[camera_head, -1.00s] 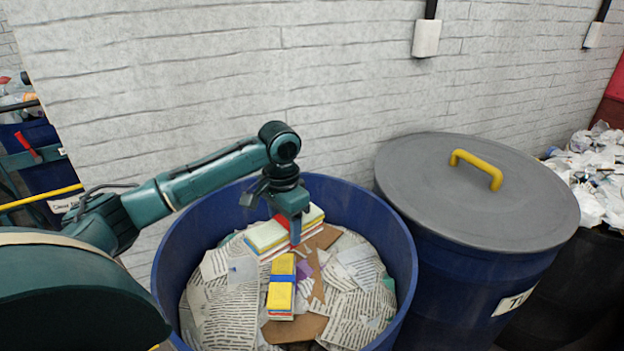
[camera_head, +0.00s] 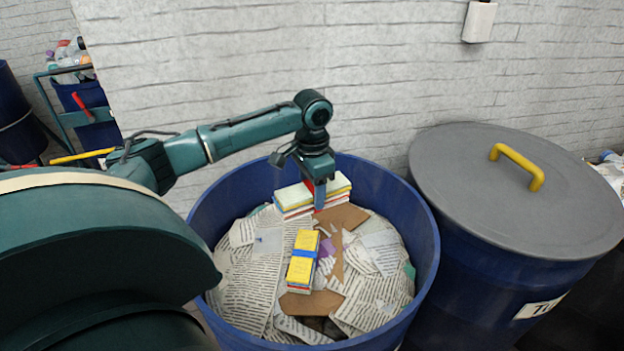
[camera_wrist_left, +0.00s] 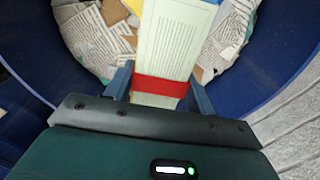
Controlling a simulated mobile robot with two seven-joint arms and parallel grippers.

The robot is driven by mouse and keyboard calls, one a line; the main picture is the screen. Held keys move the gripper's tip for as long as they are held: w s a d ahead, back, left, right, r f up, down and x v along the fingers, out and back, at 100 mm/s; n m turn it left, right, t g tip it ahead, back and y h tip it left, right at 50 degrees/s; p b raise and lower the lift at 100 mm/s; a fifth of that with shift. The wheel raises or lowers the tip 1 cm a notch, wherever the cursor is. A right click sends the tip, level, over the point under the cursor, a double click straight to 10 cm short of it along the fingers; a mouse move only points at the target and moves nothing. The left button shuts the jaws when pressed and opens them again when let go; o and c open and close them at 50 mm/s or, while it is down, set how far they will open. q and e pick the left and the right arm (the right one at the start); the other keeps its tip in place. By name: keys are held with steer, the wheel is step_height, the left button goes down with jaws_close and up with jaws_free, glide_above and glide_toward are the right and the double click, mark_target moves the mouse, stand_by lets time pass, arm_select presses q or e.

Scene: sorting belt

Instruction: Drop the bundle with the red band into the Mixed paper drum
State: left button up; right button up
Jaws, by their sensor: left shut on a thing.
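The bundle with the red band (camera_head: 293,203) is a stack of white and yellowish paper. My left gripper (camera_head: 319,197) is shut on it, over the open blue drum (camera_head: 428,238). In the left wrist view the bundle (camera_wrist_left: 172,45) lies between the two fingers of the left gripper (camera_wrist_left: 160,88), with the red band right at the fingers. Behind it is the paper inside the drum. I cannot tell how far the bundle is above that paper. No label shows on this drum. My right gripper is not in view.
A yellow bundle with a blue band (camera_head: 303,257) lies on the loose newspaper and cardboard in the drum. A lidded blue drum (camera_head: 500,290) with a grey lid (camera_head: 470,190) and yellow handle stands close at right. A brick wall (camera_head: 380,60) is behind.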

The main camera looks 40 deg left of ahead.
mark_target(313, 188)
arm_select(q)
steer(key=shift+f, duration=0.1)
steer(key=o, duration=1.2)
step_height(313, 188, up, 13)
steer(key=shift+b, duration=0.4)
steer(key=shift+d, duration=0.1)
